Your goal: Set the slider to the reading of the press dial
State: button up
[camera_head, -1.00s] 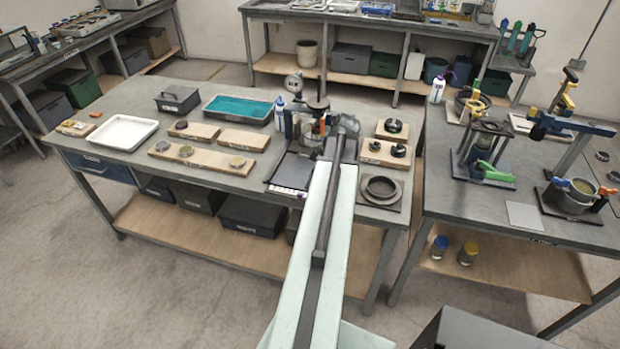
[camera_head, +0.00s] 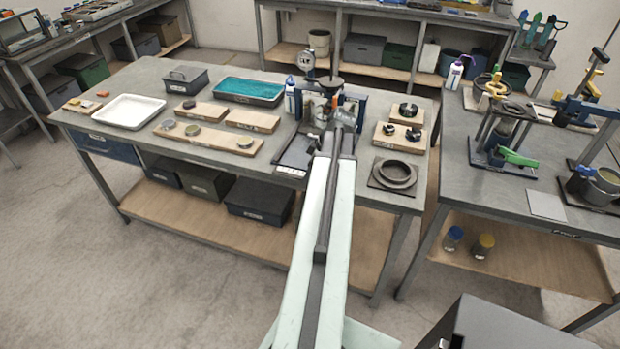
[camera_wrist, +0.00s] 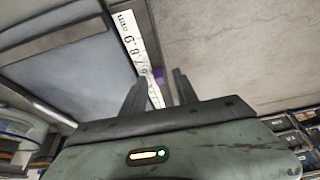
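The press dial (camera_head: 307,60) is a small round gauge on the press at the back of the middle bench. It is too small to read. A white scale strip (camera_head: 290,172) lies along the front of the dark base plate (camera_head: 297,152) under the press. In the wrist view the scale (camera_wrist: 132,35) carries black numbers and "mm", with 9 and 8 legible. A blurred purple patch, possibly the slider (camera_wrist: 159,77), shows beside the strip, between the fingers in the picture. My gripper (camera_wrist: 158,82) is open, with its fingers apart; contact cannot be told. My arm hides it in the head view.
Boards with round discs (camera_head: 208,138), a white tray (camera_head: 128,111) and a teal tray (camera_head: 249,91) lie left of the press. A ring on a plate (camera_head: 394,174) lies to its right. Another bench (camera_head: 480,190) with clamps stands at the right, across a gap.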

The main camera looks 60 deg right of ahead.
jog(key=shift+r, duration=0.1)
grip_shut()
dwell(1.2)
